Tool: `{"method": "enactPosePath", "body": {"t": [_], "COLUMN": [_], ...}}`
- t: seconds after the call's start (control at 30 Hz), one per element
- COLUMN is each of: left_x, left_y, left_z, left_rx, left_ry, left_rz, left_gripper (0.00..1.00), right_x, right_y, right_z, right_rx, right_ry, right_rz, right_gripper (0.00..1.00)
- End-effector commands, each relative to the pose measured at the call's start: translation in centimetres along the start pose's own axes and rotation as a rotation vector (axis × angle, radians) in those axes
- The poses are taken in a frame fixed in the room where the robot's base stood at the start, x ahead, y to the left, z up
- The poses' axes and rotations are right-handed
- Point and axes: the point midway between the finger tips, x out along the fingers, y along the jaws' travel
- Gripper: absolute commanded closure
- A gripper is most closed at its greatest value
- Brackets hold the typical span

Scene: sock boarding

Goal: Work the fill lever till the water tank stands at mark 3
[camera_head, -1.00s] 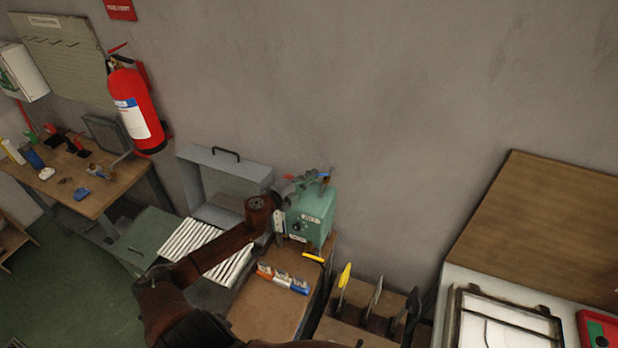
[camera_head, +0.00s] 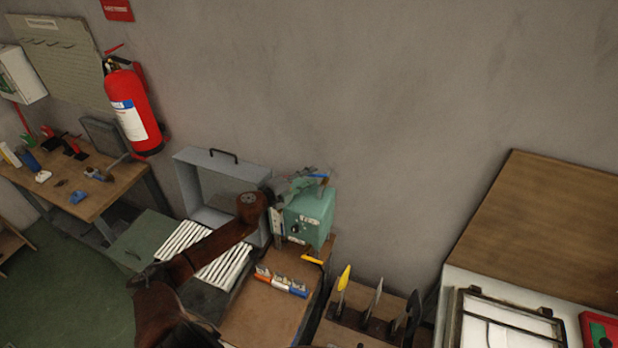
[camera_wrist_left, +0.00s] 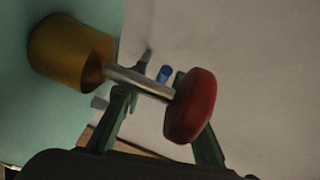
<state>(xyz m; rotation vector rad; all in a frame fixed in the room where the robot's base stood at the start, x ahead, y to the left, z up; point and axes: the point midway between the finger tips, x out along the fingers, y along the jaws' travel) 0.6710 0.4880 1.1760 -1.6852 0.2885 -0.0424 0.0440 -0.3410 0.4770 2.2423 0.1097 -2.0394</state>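The teal box (camera_head: 310,218) stands on the brown bench, with a dark knob and a small label I cannot read on its front. A pale upright strip (camera_head: 278,222) is at its left edge; no level or mark can be read. The fill lever shows in the left wrist view as a metal rod with a red knob (camera_wrist_left: 190,106), coming out of a brass hub (camera_wrist_left: 68,52). My left gripper (camera_head: 303,186) is over the box top. In the left wrist view its fingers (camera_wrist_left: 162,92) are apart, with the lever crossing in front of them; contact is unclear. My right gripper is out of view.
A blue piece (camera_wrist_left: 165,73) shows beyond the lever. The wall is close behind.

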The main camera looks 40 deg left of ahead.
Motion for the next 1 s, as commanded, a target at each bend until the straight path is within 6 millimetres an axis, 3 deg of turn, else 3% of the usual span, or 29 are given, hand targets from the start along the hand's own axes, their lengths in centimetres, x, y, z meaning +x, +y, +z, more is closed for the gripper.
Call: {"method": "enactPosePath", "body": {"t": [0.33, 0.8, 1.0], "left_x": [-1.2, -9.7, -11.6], "left_y": [0.0, 0.1, 0.1], "left_z": [0.1, 0.0, 0.1], "left_rx": [0.000, -0.001, 0.000], "left_ry": [-0.001, 0.000, -0.001], "left_rz": [0.000, 0.002, 0.001], "left_gripper": [0.73, 0.73, 0.73], "right_x": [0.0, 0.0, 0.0], "right_y": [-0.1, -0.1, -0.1], "right_z": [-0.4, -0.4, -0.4], "right_rx": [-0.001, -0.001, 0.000], "right_ry": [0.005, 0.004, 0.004], "right_rz": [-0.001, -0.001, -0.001], "right_gripper": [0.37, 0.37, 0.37]}}
